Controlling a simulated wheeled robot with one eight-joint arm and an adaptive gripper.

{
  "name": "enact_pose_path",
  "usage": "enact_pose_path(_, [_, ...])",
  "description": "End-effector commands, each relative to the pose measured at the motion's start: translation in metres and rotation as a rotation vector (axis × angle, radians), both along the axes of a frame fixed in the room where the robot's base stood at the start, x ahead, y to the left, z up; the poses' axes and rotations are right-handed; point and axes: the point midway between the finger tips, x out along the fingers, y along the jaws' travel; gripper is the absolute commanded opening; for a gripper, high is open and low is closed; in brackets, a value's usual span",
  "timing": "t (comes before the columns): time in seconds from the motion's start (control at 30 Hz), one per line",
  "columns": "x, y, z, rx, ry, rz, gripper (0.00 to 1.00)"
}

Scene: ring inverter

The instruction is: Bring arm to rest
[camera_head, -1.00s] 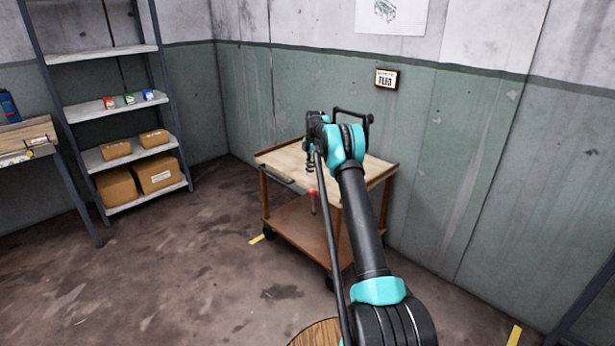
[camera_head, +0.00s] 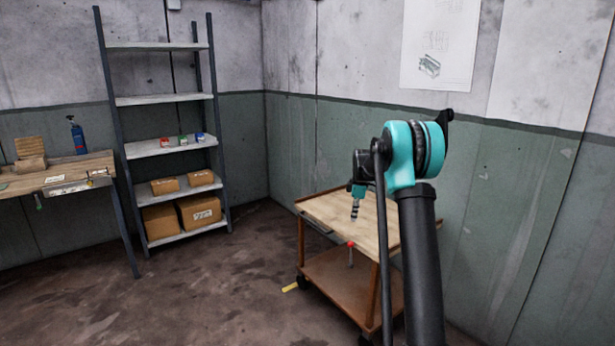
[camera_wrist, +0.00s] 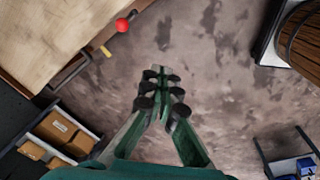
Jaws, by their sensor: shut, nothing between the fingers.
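My arm rises in the lower right of the head view, with a black link and a teal joint at the top. My gripper (camera_wrist: 160,75) is shut and empty in the wrist view, its dark fingertips together and pointing at bare floor. In the head view a small teal and black end (camera_head: 355,210) hangs down from the arm in front of the wooden cart (camera_head: 330,212). Its fingers are too small there to make out. Nothing is held.
A red knob (camera_head: 351,244) shows at the cart, also in the wrist view (camera_wrist: 122,25). A shelf rack (camera_head: 170,147) with cardboard boxes (camera_head: 200,211) and a workbench (camera_head: 60,176) stand at left. A round wooden thing (camera_wrist: 301,38) shows in the wrist view.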

Motion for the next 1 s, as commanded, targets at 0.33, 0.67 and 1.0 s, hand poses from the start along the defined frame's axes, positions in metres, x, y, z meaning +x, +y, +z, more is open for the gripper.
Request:
enact_pose_path(0.33, [-0.126, 0.002, 0.029, 0.041, -0.048, -0.392, 0.0])
enact_pose_path(0.67, [-0.26, 0.002, 0.023, 0.108, -0.095, -0.76, 0.0])
enact_pose_path(1.0, [-0.402, 0.001, -0.017, 0.206, -0.139, -1.129, 0.0])
